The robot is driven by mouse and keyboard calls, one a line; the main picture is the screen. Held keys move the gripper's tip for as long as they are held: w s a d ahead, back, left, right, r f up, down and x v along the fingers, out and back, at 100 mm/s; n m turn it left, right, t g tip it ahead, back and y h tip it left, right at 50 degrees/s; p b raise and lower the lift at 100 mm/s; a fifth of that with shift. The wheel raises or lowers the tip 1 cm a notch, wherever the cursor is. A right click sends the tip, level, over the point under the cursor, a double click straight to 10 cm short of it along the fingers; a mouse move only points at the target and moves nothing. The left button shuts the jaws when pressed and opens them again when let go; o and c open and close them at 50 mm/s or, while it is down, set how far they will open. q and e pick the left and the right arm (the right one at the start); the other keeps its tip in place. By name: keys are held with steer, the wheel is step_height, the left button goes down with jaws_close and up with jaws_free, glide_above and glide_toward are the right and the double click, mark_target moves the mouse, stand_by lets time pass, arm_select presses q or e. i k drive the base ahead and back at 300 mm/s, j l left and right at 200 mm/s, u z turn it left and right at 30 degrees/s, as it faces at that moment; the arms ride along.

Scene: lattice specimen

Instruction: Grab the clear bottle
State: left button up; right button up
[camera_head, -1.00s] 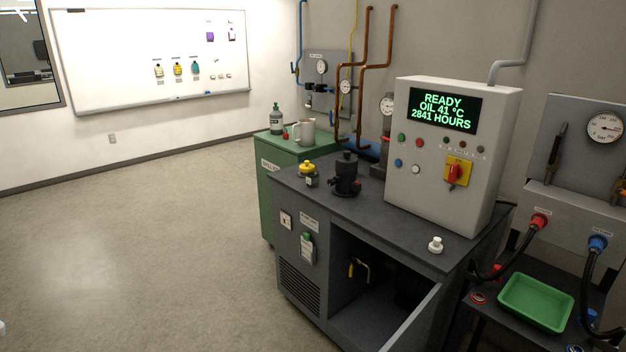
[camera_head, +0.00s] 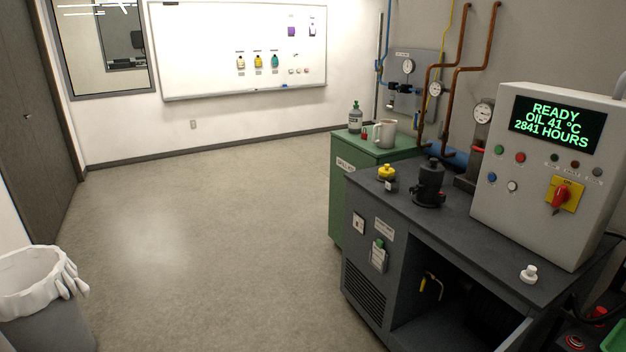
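Neither of my grippers is in view.
A grey jug (camera_head: 385,133) and a small red item stand near the greyish bottle. A black pump-like device (camera_head: 430,183) and a control box (camera_head: 540,175) stand on the dark bench (camera_head: 460,228). A lined bin (camera_head: 40,285) is at left. Open floor (camera_head: 210,230) lies between.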

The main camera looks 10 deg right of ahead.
mark_target(393, 183)
steer(key=u, duration=0.45)
steer(key=i+u, duration=0.1)
steer(key=u, duration=1.35)
steer(key=l+u, duration=0.1)
steer(key=u, duration=0.35)
steer(key=i+l+u, duration=0.1)
steer(key=u, duration=0.85)
steer(key=l+u, duration=0.3)
steer(key=l, duration=0.6)
steer(key=l+z, duration=0.1)
steer(key=l, duration=0.65)
steer(key=i+l+z, duration=0.1)
steer(key=l, duration=0.65)
steer(key=l+z, duration=0.85)
steer(key=z, duration=0.6)
steer(key=l+z, duration=0.1)
steer(key=z, duration=0.75)
steer(key=i+l+z, duration=0.1)
steer(key=z, duration=0.7)
